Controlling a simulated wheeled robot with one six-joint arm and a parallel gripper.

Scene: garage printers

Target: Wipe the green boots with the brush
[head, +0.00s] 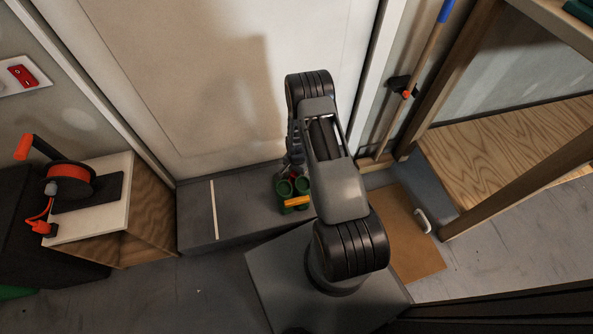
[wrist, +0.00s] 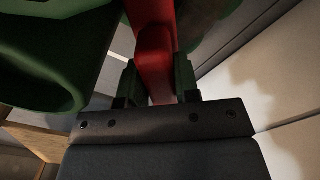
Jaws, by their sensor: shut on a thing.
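The green boots (head: 284,188) stand on the grey step in front of the door, with an orange-yellow part at their near side. A green boot (wrist: 45,60) also fills the left of the wrist view, close beside my gripper. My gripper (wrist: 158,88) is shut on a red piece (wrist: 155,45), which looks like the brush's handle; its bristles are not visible. In the head view my gripper (head: 296,162) is just behind and above the boots, partly hidden by my arm. I cannot tell whether the brush touches a boot.
A white door stands behind the grey step (head: 240,208). An orange-and-black cable reel (head: 70,186) sits on a wooden box at the left. A wooden shelf frame (head: 480,170) and a blue-topped pole (head: 425,60) stand at the right. A brown board (head: 400,245) lies on the floor.

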